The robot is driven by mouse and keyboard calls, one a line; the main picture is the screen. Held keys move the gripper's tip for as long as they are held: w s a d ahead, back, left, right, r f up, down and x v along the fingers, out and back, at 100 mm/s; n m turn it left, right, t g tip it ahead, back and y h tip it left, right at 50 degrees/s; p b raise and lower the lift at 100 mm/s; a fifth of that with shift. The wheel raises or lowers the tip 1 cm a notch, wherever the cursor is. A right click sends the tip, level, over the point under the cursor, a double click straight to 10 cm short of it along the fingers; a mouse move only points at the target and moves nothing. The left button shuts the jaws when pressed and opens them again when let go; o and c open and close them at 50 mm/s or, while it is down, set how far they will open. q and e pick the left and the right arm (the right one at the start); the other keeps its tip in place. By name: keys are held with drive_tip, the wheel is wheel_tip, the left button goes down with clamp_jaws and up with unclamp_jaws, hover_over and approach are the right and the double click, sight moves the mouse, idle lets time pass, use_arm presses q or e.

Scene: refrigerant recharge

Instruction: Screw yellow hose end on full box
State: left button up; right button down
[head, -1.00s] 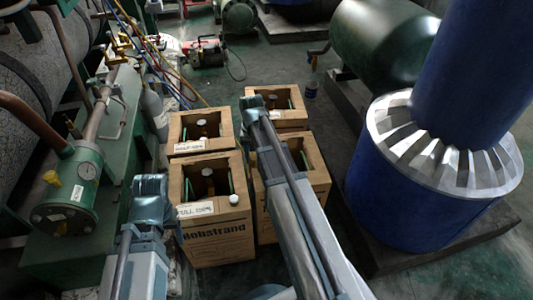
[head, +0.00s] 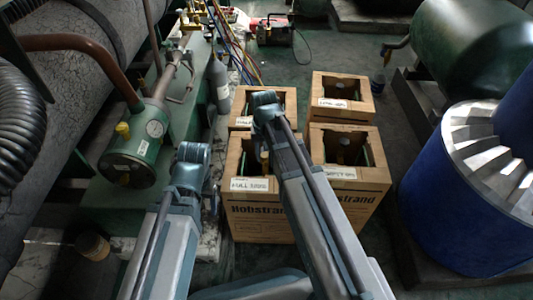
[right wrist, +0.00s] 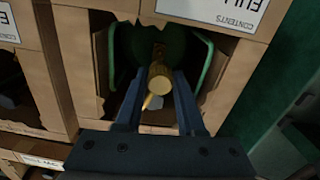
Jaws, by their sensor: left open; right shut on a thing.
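The full box (head: 262,228) is a brown cardboard box at front left of a cluster. In the right wrist view, its upside-down FULL label (right wrist: 215,12) and a green cylinder (right wrist: 124,42) inside its opening show. My right gripper (right wrist: 159,88) is shut on a brass-yellow fitting, apparently the yellow hose end (right wrist: 160,77), above or in this opening. Whether the fitting touches the cylinder's valve cannot be told. In the head view, my right arm hides part of the box. My left gripper (head: 212,198) is open and empty left of the box; its fingers barely show.
Three other boxes stand close by: front right (head: 380,200), back right (head: 358,108) and back left (head: 284,97). A green machine with a gauge (head: 155,128) is at left, a blue drum (head: 440,215) at right. Coloured hoses (head: 240,55) run behind. Dark floor lies right of the boxes.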

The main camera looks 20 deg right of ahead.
drive_tip(key=b, duration=0.6)
hover_over(265, 174)
drive_tip(key=shift+f, duration=3.1)
drive_tip(key=shift+f+b, duration=0.95)
drive_tip(key=shift+f, duration=0.05)
drive_tip(key=m, duration=0.3)
drive_tip(key=shift+m, duration=0.3)
